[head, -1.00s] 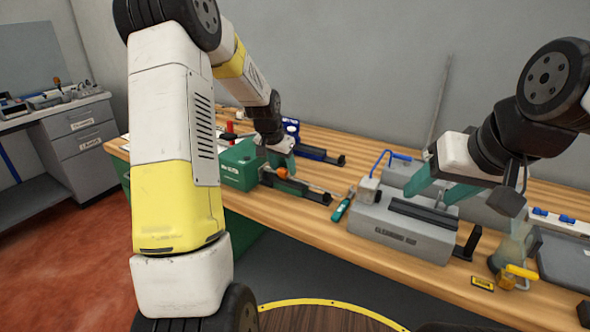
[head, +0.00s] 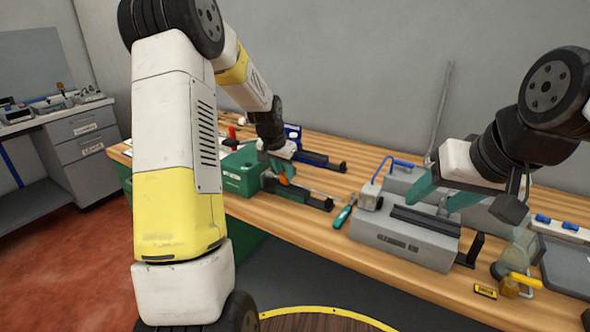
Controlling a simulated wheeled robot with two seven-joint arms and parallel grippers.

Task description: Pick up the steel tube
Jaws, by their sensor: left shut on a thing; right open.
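A thin grey pole (head: 441,108) leans upright against the back wall behind the bench; it may be the steel tube, but I cannot tell for sure. My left gripper (head: 278,170) is low over the bench beside the green box. It is shut on a small orange piece (head: 285,180), mostly hidden by its fingers. A thin light rod (head: 318,192) shows just right of that piece; I cannot tell whether they are joined. My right gripper (head: 440,195) is open, its teal fingers apart above the grey cleaning box (head: 405,242), with nothing seen between them.
The green box (head: 241,180) and dark rails (head: 300,197) crowd the left part of the wooden bench (head: 300,228). A teal-handled tool (head: 343,214) lies left of the cleaning box. A yellow-handled valve (head: 522,281) and grey tray (head: 570,265) are at right. The front edge is mostly clear.

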